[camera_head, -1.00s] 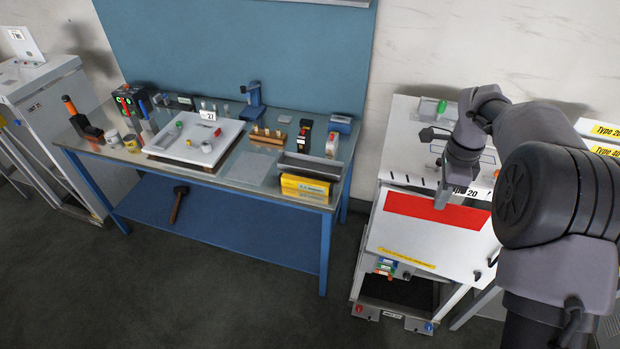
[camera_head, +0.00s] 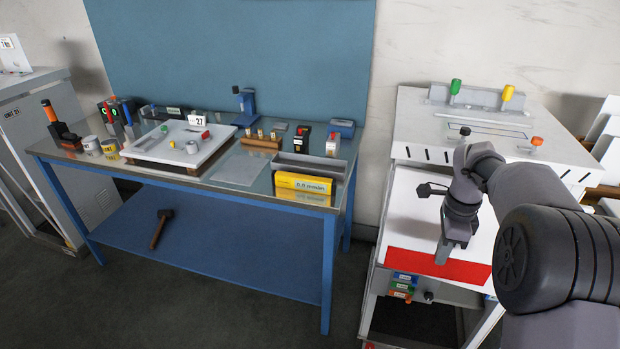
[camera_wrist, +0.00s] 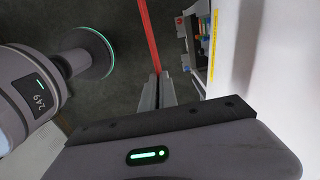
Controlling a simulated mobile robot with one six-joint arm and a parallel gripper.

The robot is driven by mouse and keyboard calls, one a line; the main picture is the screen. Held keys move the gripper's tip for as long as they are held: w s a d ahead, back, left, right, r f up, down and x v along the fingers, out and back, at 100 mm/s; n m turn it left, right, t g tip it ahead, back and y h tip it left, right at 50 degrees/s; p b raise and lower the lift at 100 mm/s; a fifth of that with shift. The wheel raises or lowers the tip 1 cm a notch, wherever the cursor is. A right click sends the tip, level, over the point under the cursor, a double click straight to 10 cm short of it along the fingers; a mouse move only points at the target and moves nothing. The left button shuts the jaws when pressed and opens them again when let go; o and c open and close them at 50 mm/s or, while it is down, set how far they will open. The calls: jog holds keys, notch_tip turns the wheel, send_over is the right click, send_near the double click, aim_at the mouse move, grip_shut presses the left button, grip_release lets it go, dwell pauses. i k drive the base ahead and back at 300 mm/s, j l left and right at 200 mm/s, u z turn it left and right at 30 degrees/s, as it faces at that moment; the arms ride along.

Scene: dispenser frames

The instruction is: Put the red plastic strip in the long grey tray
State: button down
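The red plastic strip (camera_head: 405,258) is held out flat in front of the white machine by my gripper (camera_head: 443,256). In the wrist view the strip (camera_wrist: 149,35) shows nearly edge-on as a narrow red band running up from between the fingertips (camera_wrist: 157,77), which are closed on it. In the head view the fingers cover part of the strip's middle. The long grey tray (camera_head: 318,161) stands on the blue-legged table, well to the left of my gripper. Its near side is partly hidden by a yellow box; its inside is only partly visible.
The yellow box (camera_head: 304,184) stands at the table's front right edge. A wooden block with small pegs (camera_head: 262,142) and a white board (camera_head: 180,143) lie left of the tray. The white machine (camera_head: 480,130) is beside my arm. Floor before the table (camera_head: 200,315) is clear.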

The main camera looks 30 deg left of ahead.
aim_at(309, 169)
jog(key=j+z, duration=0.15)
jog(key=j, duration=0.7)
jog(key=j+z, duration=0.15)
jog(key=j, duration=0.7)
jog(key=k+j+z, duration=0.15)
jog(key=j, duration=0.65)
